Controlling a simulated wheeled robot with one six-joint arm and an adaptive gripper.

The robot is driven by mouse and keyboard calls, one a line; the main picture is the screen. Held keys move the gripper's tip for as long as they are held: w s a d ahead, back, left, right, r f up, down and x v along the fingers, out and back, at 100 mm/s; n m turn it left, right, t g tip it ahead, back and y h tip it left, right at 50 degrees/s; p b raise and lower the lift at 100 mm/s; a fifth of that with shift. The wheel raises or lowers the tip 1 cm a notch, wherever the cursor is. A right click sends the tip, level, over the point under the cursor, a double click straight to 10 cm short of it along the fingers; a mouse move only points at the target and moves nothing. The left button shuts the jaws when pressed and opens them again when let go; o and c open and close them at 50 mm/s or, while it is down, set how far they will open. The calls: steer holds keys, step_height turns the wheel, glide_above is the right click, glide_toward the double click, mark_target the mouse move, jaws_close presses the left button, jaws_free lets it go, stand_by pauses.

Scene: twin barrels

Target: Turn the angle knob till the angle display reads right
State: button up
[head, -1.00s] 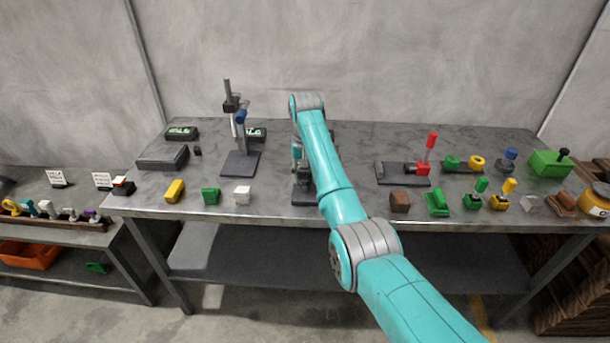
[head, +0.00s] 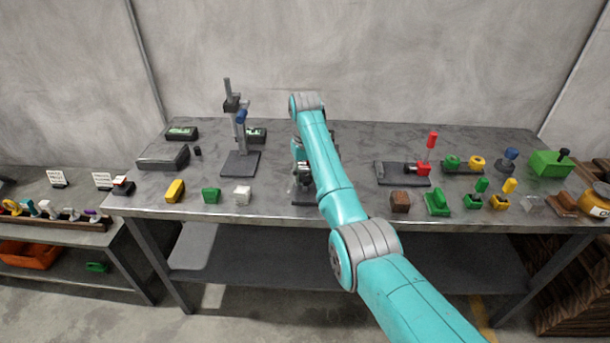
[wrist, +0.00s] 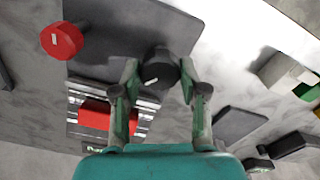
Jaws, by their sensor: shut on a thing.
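A round black knob (wrist: 158,72) with a short white mark shows at the top middle of the wrist view. It sits on a dark plate (wrist: 110,22). My gripper (wrist: 160,84) has its two green fingers on either side of the knob and is shut on it. In the head view my arm hides the knob, and my gripper (head: 301,172) shows only in part. Two small displays with green characters stand at the back left of the bench, one at the far left (head: 181,132) and one behind the stand (head: 256,134). Their readings are too small to make out.
A red knob (wrist: 62,41) and a red block (wrist: 105,116) lie left of my fingers in the wrist view. A dark stand (head: 240,163) is left of my arm. A red-handled fixture (head: 427,158) and several coloured blocks are to the right.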

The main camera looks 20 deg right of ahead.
mark_target(305, 177)
steer(key=o, duration=1.1)
steer(key=shift+o, duration=0.2)
step_height(305, 177, up, 8)
steer(key=shift+f, duration=0.25)
steer(key=shift+s+f, duration=0.1)
